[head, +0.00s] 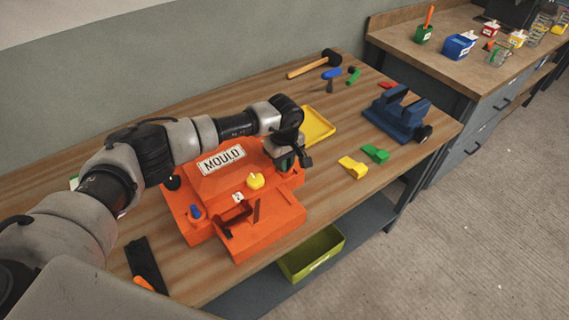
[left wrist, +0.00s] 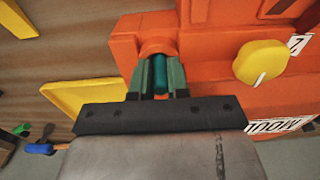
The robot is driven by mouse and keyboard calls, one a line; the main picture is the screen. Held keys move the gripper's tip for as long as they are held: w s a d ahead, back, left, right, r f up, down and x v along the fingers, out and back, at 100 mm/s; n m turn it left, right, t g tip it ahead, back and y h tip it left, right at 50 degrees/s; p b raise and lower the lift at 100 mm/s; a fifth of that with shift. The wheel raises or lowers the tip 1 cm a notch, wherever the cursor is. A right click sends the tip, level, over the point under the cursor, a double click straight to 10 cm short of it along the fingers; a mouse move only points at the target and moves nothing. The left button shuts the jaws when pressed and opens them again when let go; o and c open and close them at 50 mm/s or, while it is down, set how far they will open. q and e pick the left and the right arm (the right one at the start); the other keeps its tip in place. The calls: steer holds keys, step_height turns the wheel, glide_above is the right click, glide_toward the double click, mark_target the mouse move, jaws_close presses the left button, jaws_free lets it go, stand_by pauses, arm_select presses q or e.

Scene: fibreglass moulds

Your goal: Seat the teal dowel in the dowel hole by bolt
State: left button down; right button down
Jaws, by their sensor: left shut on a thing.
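The orange mould (head: 225,183) sits on the wooden bench with its MOULD label up. My left gripper (head: 287,161) is over the mould's right corner, pointing down. In the left wrist view its green-padded fingers (left wrist: 160,80) are shut on the teal dowel (left wrist: 160,72). The dowel's far end is at a round orange boss (left wrist: 158,48) on the mould's corner. The hole itself is hidden, and I cannot tell how far the dowel is in. A yellow knob (left wrist: 262,62) stands beside it, also in the head view (head: 256,181). My right gripper is out of view.
A yellow tray (head: 318,127) lies just behind the gripper. Yellow (head: 353,167) and green (head: 376,153) wedges and a blue vise (head: 398,115) are to the right. A mallet (head: 325,60) lies at the back. A blue peg (head: 196,212) stands on the mould's left.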

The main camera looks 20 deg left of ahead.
arm_select(q)
steer(key=shift+w, duration=0.1)
steer(key=shift+f, duration=0.2)
steer(key=c, duration=1.4)
jaws_free()
steer(key=shift+r, duration=0.1)
steer(key=shift+r, duration=0.55)
step_height(320, 180, up, 11)
steer(key=b, duration=0.2)
steer(key=shift+b, duration=0.4)
